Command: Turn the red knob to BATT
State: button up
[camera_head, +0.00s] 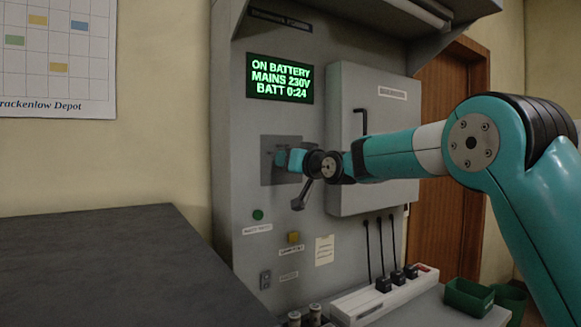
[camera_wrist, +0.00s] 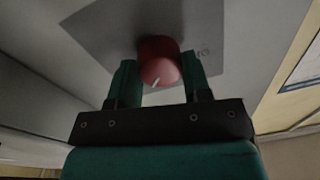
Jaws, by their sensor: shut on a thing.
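The red knob (camera_wrist: 158,68) sits on a grey plate on the console front. In the wrist view its white pointer mark shows on its face, and one faint label is partly legible beside it. My gripper (camera_wrist: 157,80) has its two green fingers on either side of the knob, shut on it. In the head view my gripper (camera_head: 283,158) is at the dark square plate (camera_head: 268,180) and hides the knob there. The display (camera_head: 280,79) above reads ON BATTERY, MAINS 230V, BATT 0:24 in green.
A grey cabinet door (camera_head: 372,95) with a dark handle stands right of the plate. Below are a green button (camera_head: 258,215), a yellow button (camera_head: 293,237) and a white power strip (camera_head: 372,299) with black plugs. A dark desktop (camera_head: 120,265) lies at left.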

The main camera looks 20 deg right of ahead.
jog(key=shift+m+b, duration=0.35)
jog(key=shift+m, duration=1.25)
jog(key=o, duration=0.9)
jog(key=b+v, duration=0.6)
jog(key=v, duration=1.1)
jog(key=shift+s+f, duration=0.1)
jog(key=shift+s, duration=0.15)
